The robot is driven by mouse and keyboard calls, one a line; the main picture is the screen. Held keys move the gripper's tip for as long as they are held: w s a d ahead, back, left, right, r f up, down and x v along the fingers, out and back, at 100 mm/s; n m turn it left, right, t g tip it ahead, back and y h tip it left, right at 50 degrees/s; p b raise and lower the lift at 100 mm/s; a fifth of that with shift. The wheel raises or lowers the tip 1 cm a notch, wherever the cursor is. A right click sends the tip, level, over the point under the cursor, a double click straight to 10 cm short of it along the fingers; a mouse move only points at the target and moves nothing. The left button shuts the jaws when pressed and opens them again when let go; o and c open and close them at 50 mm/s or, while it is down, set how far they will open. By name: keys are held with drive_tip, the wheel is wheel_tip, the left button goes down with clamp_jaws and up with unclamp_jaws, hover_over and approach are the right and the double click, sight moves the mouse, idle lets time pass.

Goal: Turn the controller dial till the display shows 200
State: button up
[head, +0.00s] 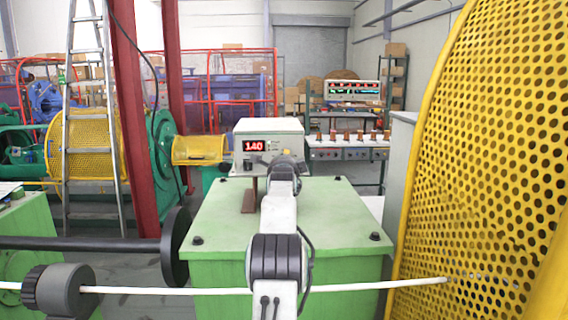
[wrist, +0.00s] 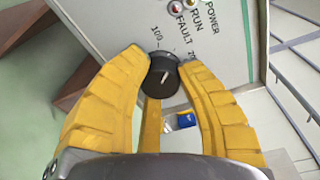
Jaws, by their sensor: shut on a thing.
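The controller (head: 268,138) is a pale box on a bracket above the green cabinet. Its red display (head: 254,145) reads 140. In the wrist view the black dial (wrist: 160,80) has a light pointer line and printed marks around it, one reading 100. My gripper (wrist: 165,64) has its yellow fingers closed on the dial from both sides. In the head view my arm hides the dial and most of my gripper.
The green cabinet top (head: 320,215) is clear around my arm. A yellow perforated guard (head: 490,150) stands close at the right. A white rod (head: 170,290) runs across the front. A red post (head: 130,110) and ladder (head: 95,110) stand at the left.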

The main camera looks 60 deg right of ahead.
drive_tip(key=shift+s+r, duration=0.1)
drive_tip(key=shift+r, duration=0.25)
drive_tip(key=o, duration=0.8)
drive_tip(key=shift+d, duration=0.1)
drive_tip(key=o, duration=0.4)
drive_tip(key=shift+f, duration=0.3)
drive_tip(key=v, duration=1.2)
drive_tip(key=shift+o, duration=0.2)
